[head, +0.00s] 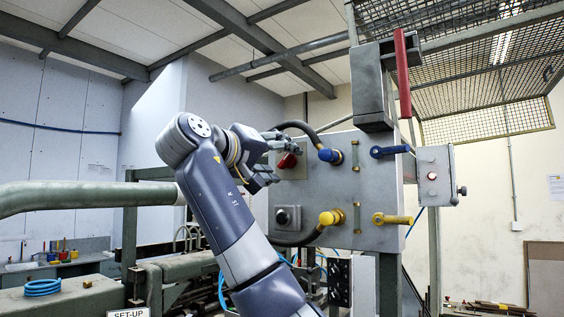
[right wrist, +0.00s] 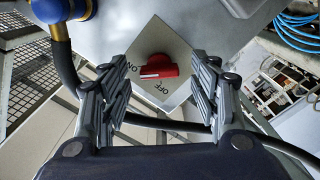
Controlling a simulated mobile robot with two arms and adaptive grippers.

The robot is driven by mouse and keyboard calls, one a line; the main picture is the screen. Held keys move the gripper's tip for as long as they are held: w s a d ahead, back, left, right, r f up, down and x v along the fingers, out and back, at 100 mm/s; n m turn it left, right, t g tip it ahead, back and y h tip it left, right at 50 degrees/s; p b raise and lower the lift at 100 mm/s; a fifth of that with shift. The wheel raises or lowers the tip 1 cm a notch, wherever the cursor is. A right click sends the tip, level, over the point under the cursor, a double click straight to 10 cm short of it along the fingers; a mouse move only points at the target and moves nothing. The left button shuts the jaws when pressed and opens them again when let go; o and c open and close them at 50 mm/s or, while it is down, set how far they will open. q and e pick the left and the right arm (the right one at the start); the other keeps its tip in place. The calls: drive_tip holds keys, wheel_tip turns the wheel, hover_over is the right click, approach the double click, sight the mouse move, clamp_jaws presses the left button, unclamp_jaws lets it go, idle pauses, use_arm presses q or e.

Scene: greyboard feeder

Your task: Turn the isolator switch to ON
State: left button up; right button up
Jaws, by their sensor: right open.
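The isolator switch is a red knob (right wrist: 158,68) on a pale square plate (right wrist: 178,47) that looks turned like a diamond in the right wrist view. The letters ON are left of the knob and OFF below it. A white mark shows on the knob's left part; I cannot tell which label it points at. In the head view the red knob (head: 287,161) is on the grey panel's upper left, partly behind my fingers. My right gripper (head: 281,160) is open in front of it. In the wrist view its fingers (right wrist: 153,78) are on either side of the knob, apart from it.
The grey panel (head: 312,195) carries a blue connector (head: 329,155) with a black cable, a yellow connector (head: 331,217), a blue lever (head: 389,151), a yellow lever (head: 391,219) and a small black knob (head: 288,217). A red-handled box (head: 369,90) stands above.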

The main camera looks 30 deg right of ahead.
drive_tip(key=v, duration=1)
drive_tip(key=shift+a+f, duration=0.15)
